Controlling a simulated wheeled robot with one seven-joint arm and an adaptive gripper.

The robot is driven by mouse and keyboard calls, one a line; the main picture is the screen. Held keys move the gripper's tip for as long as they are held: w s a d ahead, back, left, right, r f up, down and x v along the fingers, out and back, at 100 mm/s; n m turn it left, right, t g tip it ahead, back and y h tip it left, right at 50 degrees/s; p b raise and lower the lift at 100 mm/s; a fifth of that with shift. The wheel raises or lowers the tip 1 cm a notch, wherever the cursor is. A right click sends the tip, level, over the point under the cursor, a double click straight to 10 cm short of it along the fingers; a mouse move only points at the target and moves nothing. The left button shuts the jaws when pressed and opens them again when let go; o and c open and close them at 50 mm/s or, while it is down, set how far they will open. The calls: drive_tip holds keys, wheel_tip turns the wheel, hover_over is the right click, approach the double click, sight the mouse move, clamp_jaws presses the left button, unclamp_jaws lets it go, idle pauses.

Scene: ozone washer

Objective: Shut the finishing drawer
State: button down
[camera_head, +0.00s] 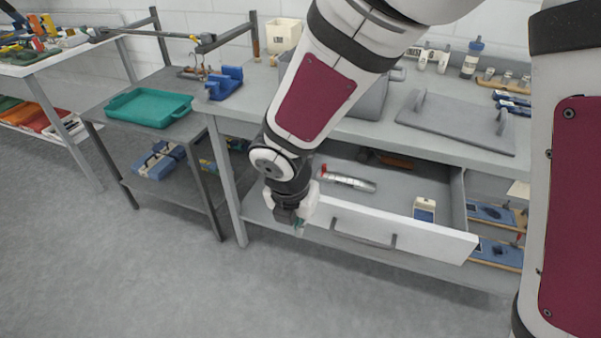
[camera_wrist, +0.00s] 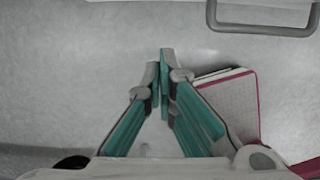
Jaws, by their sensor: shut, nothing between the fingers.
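The finishing drawer (camera_head: 395,232) stands pulled out below the workbench in the head view. Its white front carries a grey bar handle (camera_head: 362,240), which also shows at the top right of the wrist view (camera_wrist: 262,30). Inside lie a red and silver tool (camera_head: 347,179) and a white and blue item (camera_head: 424,208). My gripper (camera_head: 300,228) is in front of the left end of the drawer front, left of the handle and pointing down. In the wrist view my gripper (camera_wrist: 166,55) has its fingertips together with nothing between them. Whether it touches the drawer front cannot be told.
The workbench top (camera_head: 380,135) is above the drawer, with a grey lid with handles (camera_head: 455,122) on it. A side table with a teal tray (camera_head: 148,107) stands to the left. A lower shelf with blue items (camera_head: 490,213) is at the right. The floor in front is clear.

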drive_tip(key=w+d+f+b, duration=0.1)
drive_tip(key=w+d+f, duration=0.1)
drive_tip(key=w+f, duration=0.3)
drive_tip(key=shift+f, duration=0.3)
drive_tip(key=shift+w, duration=0.15)
hover_over(333, 169)
drive_tip(key=s, duration=0.1)
drive_tip(key=shift+s+a+b, duration=0.15)
drive_tip(key=shift+b, duration=0.2)
idle(0.5)
